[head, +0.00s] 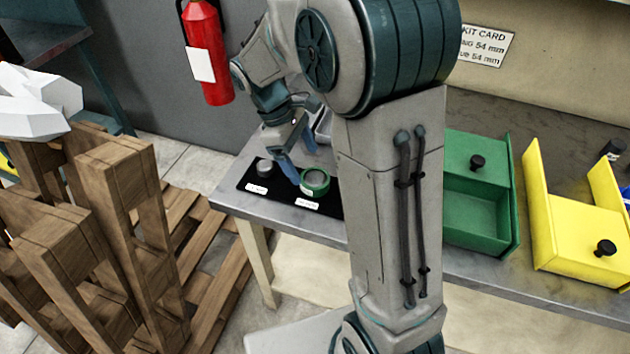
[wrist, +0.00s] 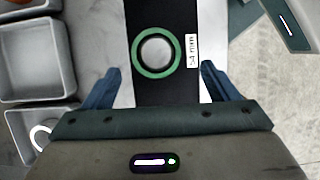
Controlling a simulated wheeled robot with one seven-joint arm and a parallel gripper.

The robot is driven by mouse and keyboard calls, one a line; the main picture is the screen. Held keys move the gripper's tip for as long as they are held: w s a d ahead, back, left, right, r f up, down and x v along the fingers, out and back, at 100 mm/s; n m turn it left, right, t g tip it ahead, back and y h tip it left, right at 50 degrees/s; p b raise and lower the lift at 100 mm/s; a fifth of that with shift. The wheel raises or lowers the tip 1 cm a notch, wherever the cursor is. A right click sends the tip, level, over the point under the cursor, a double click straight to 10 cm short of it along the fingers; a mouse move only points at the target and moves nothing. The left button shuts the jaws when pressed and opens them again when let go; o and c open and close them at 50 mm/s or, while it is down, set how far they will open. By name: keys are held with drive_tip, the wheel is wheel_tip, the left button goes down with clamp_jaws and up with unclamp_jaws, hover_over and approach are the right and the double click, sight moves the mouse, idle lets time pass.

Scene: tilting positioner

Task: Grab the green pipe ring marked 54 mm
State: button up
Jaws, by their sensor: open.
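The green pipe ring (head: 314,182) lies on a black mat (head: 334,207) near the left end of the grey workbench. In the wrist view the green ring (wrist: 133,49) lies flat on the mat, with a white label reading 54 mm (wrist: 191,50) beside it. My gripper (head: 294,172) is above the mat at the ring. In the wrist view its two blue fingers are spread wide (wrist: 160,76), and the ring shows beyond and between them, apart from both. Nothing is between the fingers.
A green drawer bin (head: 480,222) and a yellow bin (head: 580,235) stand to the right. Grey trays (wrist: 30,73) show left in the wrist view. Wooden pallets (head: 100,235) stand left of the bench.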

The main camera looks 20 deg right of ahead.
sight(314, 177)
drive_tip(key=x, duration=0.5)
drive_tip(key=shift+w+d+f, duration=0.2)
drive_tip(key=shift+f, duration=0.1)
drive_tip(key=shift+c, duration=0.3)
drive_tip(key=c, duration=1.2)
drive_tip(key=shift+r, duration=0.1)
